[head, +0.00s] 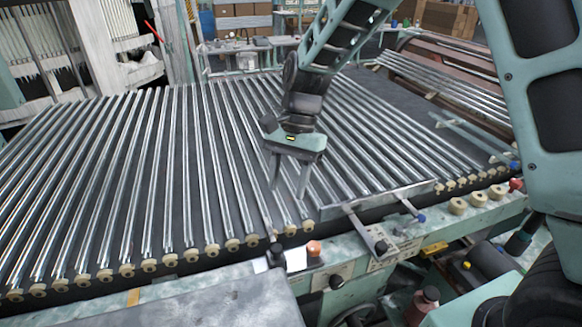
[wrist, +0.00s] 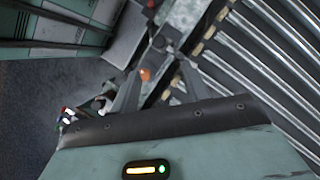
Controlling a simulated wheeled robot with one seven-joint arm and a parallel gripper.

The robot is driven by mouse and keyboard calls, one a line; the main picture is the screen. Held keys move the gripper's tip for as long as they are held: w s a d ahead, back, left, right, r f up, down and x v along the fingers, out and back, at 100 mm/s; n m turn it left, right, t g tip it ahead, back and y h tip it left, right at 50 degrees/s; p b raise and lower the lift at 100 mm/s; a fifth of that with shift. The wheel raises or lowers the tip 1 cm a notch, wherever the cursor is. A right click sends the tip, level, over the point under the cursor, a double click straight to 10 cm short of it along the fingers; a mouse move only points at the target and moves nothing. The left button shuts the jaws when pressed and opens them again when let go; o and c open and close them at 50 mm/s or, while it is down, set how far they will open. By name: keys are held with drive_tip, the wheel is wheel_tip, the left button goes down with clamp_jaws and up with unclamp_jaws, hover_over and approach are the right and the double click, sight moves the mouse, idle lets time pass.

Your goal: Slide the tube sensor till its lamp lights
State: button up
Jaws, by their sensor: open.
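A small dark upright fitting (head: 276,254), which looks like the tube sensor, stands on the front rail of the tube bed. An orange-red round cap (head: 313,248) sits just right of it; I cannot tell whether this is its lamp or whether any lamp is lit. My gripper (head: 289,192) is open and empty, pointing down above the glass tubes, behind the fitting and apart from it. In the wrist view, my gripper's fingers (wrist: 162,82) stand apart, with the orange cap (wrist: 145,74) and a dark fitting (wrist: 159,41) seen beyond and between them.
Many parallel glass tubes (head: 205,165) lie on the sloping bed, their ends at beige rollers. A metal plate (head: 375,202) with two projecting rods stands right of the fitting. A grey panel (head: 215,302) is at the front. More tubes (head: 445,85) lie on a rack at the back right.

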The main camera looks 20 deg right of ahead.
drive_tip(key=shift+v, duration=1.95)
drive_tip(key=s+a+f+n+t+h+b, duration=0.1)
drive_tip(key=s+n, duration=0.7)
drive_tip(key=s, duration=0.4)
drive_tip(key=s+a+f+n+t+h+b, duration=0.1)
drive_tip(key=s+f+n+t+b, duration=0.1)
drive_tip(key=s+n, duration=0.6)
drive_tip(key=s, duration=0.4)
drive_tip(key=shift+n+h, duration=0.3)
drive_tip(key=shift+n, duration=0.1)
drive_tip(key=shift+w+a, duration=0.1)
drive_tip(key=shift+a, duration=0.05)
